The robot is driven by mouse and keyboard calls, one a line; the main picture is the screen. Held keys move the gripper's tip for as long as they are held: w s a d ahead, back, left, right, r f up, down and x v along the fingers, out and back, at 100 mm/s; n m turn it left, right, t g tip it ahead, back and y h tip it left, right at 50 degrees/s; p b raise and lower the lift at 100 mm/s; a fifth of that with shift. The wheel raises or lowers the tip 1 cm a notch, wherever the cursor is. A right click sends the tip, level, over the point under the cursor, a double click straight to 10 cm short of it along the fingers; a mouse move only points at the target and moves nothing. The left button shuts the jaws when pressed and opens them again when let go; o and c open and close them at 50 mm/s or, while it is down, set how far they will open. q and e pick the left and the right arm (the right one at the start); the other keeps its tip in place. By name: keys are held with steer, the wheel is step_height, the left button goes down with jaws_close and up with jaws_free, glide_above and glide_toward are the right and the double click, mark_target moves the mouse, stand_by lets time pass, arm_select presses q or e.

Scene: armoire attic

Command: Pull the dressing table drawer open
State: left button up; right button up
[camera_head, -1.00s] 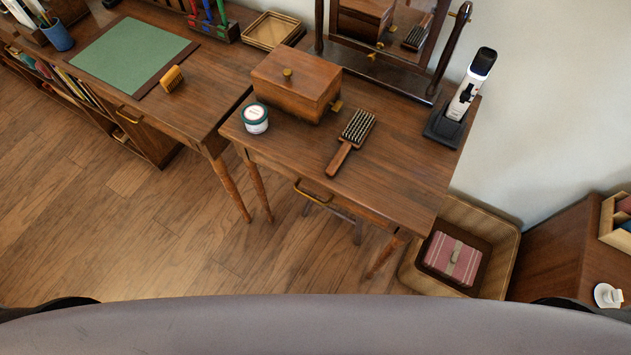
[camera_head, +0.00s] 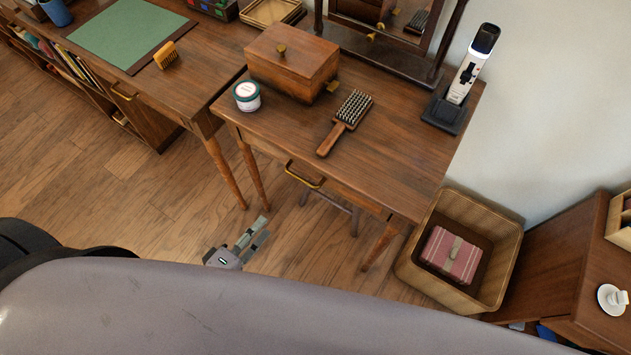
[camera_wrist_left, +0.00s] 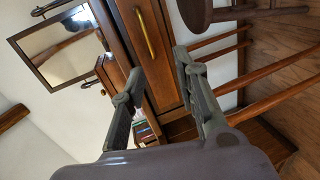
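The wooden dressing table (camera_head: 400,150) stands in the middle of the head view. Its drawer (camera_head: 338,192) looks shut, with a curved brass handle (camera_head: 303,178) on the front. My left gripper (camera_head: 262,229) is below and left of the handle in the head view, apart from it. In the left wrist view, the left gripper's (camera_wrist_left: 158,70) two fingers are spread with nothing between them. The brass handle (camera_wrist_left: 146,38) shows beyond the fingertips on the drawer front (camera_wrist_left: 163,62). My right gripper is out of view.
A wooden box (camera_head: 292,65), a white jar (camera_head: 247,97), a hairbrush (camera_head: 345,122) and a black-and-white device (camera_head: 464,80) stand or lie on the tabletop. A desk (camera_head: 190,75) adjoins on the left. A wicker basket (camera_head: 505,245) is at right. A stool (camera_wrist_left: 200,14) is under the table.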

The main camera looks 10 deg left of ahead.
arm_select(q)
steer(key=r, duration=0.2)
glide_toward(301, 178)
steer(key=shift+n, duration=0.3)
steer(key=x, duration=1)
steer(key=shift+f, duration=0.3)
steer(key=shift+c, duration=0.3)
jaws_close()
